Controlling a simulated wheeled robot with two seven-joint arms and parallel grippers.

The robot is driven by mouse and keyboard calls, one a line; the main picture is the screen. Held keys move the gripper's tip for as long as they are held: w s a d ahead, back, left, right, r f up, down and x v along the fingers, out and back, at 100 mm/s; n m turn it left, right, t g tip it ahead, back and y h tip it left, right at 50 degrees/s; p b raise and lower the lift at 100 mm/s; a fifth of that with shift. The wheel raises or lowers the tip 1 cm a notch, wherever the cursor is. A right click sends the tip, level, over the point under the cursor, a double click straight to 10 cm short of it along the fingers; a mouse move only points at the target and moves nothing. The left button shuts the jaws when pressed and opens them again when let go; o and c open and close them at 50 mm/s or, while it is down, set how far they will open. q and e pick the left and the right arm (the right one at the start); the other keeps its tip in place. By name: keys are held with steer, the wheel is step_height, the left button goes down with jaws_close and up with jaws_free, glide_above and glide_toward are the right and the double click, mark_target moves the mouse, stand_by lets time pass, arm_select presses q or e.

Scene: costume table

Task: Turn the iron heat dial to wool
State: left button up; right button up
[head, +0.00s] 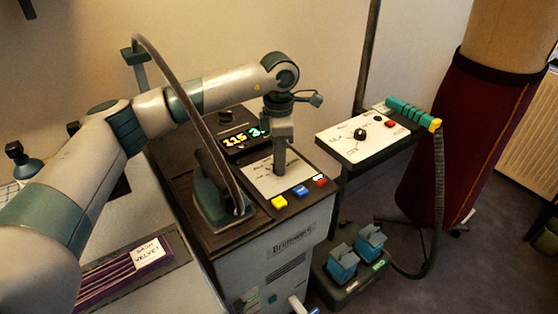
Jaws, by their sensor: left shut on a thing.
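The ironing station (295,237) stands in the middle of the head view. A white dial plate (262,182) with dark markings is on its top. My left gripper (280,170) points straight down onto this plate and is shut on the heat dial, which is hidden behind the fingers. The dial's pointer and the wool mark cannot be made out. A lit display (243,138) behind the plate shows coloured digits, which seem to read 115 and a second figure. The iron (215,205) stands left of the plate. My right gripper is not in view.
Yellow (279,202), blue (300,191) and red (320,181) buttons line the station's front edge. A second panel (350,150) with a black knob and a teal-handled tool stands to the right. A cable arches over the iron near my left arm.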

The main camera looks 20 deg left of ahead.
arm_select(q)
steer(key=shift+r, duration=0.1)
steer(key=o, duration=1)
steer(key=shift+o, duration=0.2)
steer(key=shift+r, duration=0.5)
step_height(320, 180, up, 16)
steer(key=b, duration=0.2)
steer(key=shift+r, duration=0.2)
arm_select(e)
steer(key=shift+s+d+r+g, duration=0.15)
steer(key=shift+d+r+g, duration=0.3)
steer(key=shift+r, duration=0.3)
arm_select(q)
steer(key=shift+w, duration=0.1)
